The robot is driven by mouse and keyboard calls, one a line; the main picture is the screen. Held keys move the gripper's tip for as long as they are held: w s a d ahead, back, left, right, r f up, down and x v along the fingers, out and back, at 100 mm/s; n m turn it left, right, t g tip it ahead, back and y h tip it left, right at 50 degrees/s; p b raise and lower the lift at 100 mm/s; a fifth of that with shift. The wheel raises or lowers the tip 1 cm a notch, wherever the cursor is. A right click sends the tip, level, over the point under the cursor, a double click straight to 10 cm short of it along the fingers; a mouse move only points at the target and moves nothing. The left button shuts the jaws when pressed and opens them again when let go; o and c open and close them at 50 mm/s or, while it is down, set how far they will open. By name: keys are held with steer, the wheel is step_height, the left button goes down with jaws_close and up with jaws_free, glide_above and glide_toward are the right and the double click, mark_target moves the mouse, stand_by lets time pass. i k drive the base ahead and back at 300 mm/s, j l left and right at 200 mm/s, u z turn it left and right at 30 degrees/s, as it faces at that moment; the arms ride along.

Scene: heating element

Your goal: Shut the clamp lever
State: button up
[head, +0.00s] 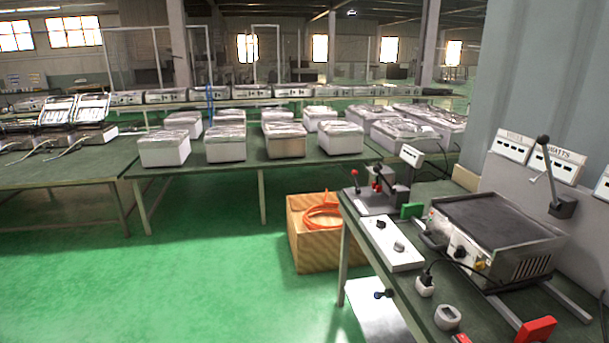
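A lever with a black ball knob (543,142) stands nearly upright from a dark bracket (563,207) at the back right of the workbench, and looks raised. A clamp-like fixture (383,195) with small red and black knobs and a short upright lever (355,181) stands at the bench's far left corner. I cannot tell for sure which of these is the task's clamp lever. A metal hot-plate unit (500,225) with a dark flat top and front knobs sits on the bench in front of the black-knobbed lever. My gripper is not in view.
A white control box (391,243), a white plug (425,286), a grey-white round part (447,317) and red blocks (536,330) lie along the bench. Wall meters (513,146) stand behind. Green floor at left is clear.

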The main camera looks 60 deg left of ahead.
mark_target(355, 173)
steer(key=u, duration=1.55)
steer(key=i+j+z, duration=0.1)
steer(key=i+j, duration=0.25)
steer(key=i+j+z, duration=0.1)
steer(key=i+j, duration=0.25)
steer(key=i+j+z, duration=0.1)
steer(key=i+j, duration=0.3)
steer(key=i+j+z, duration=0.1)
steer(key=i+j, duration=0.3)
steer(key=i+j+z, duration=0.1)
steer(key=i+j, duration=0.25)
steer(key=i+j+z, duration=0.1)
steer(key=i+j, duration=0.25)
steer(key=j, duration=0.2)
steer(key=i+j+z, duration=0.1)
steer(key=i+j, duration=0.2)
steer(key=j, duration=0.2)
steer(key=i+j+z, duration=0.1)
steer(key=i+j, duration=0.2)
steer(key=j, duration=0.25)
